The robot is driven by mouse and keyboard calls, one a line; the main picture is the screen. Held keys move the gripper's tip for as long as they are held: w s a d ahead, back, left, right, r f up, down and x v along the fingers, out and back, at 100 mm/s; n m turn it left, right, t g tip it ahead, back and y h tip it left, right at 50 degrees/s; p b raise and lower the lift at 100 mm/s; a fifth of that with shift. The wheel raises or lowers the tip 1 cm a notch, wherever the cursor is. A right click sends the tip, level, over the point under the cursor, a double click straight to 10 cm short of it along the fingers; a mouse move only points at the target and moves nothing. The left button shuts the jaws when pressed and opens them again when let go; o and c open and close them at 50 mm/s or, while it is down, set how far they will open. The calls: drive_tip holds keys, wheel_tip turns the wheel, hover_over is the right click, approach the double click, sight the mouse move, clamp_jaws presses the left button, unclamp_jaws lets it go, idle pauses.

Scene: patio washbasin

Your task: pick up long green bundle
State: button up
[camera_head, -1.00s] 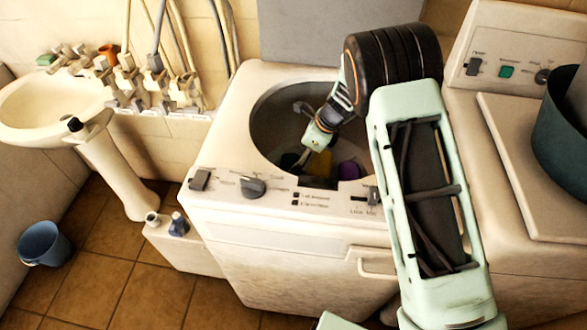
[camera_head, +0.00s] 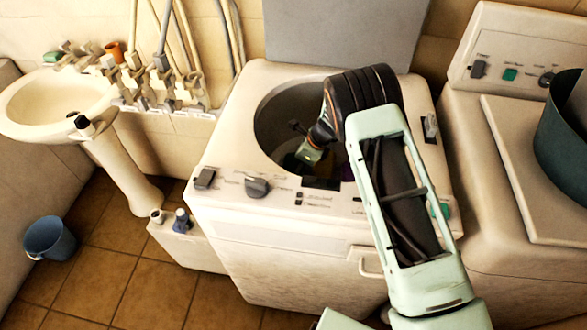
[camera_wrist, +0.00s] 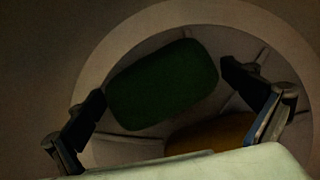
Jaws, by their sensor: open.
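The long green bundle (camera_wrist: 162,84) is a dark green, rounded, oblong thing lying at the bottom of the washer drum in the wrist view. My gripper (camera_wrist: 165,95) is open, with its two fingers apart on either side of the bundle's outline. The left finger overlaps the bundle's left end in the picture; I cannot tell whether it touches. In the head view my gripper (camera_head: 303,160) is down inside the open drum, and its fingertips are hard to make out.
A yellow-brown thing (camera_wrist: 212,135) lies beside the bundle in the drum. The drum wall and the top-loading washer's rim (camera_head: 262,100) surround my arm. A second machine (camera_head: 510,160) with a dark green tub (camera_head: 566,140) stands to the right; a basin (camera_head: 60,105) is at left.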

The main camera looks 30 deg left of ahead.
sight(293, 164)
drive_tip(key=c, duration=1.2)
wheel_tip(293, 164, up, 10)
drive_tip(key=shift+f+b, duration=0.1)
drive_tip(key=shift+b, duration=0.4)
drive_tip(key=shift+r+p, duration=4)
drive_tip(key=shift+r, duration=0.2)
drive_tip(key=shift+r, duration=0.1)
drive_tip(key=shift+r, duration=1.9)
drive_tip(key=shift+r, duration=0.1)
drive_tip(key=shift+r, duration=1.9)
drive_tip(key=shift+r, duration=0.1)
